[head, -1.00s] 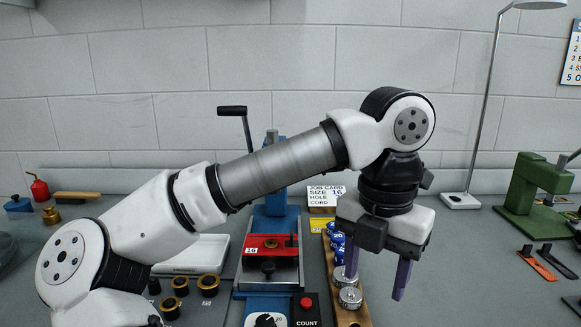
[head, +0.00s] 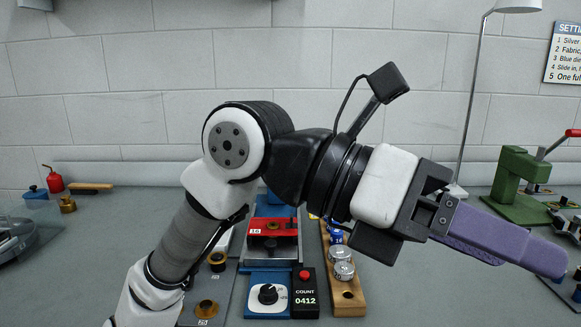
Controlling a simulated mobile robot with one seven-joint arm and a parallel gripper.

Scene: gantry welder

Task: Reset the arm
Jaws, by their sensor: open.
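My gripper (head: 548,262) is raised in front of the bench at the right, its purple fingers pointing right and slightly down. The fingers overlap from this side, so the gap between them is hard to see. It is open and nothing shows in it. My arm is folded, its elbow high in the middle of the view. Behind and below it stands a blue machine (head: 270,278) with a red block (head: 272,227) marked 16. My arm hides the machine's upper part.
A counter box (head: 305,300) reads 0412. A wooden rack (head: 347,305) holds silver and blue round pieces. Brass-coloured rings (head: 207,308) lie left of the machine. A green press (head: 520,185) stands behind the fingers at right. A lamp pole (head: 468,110) rises behind.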

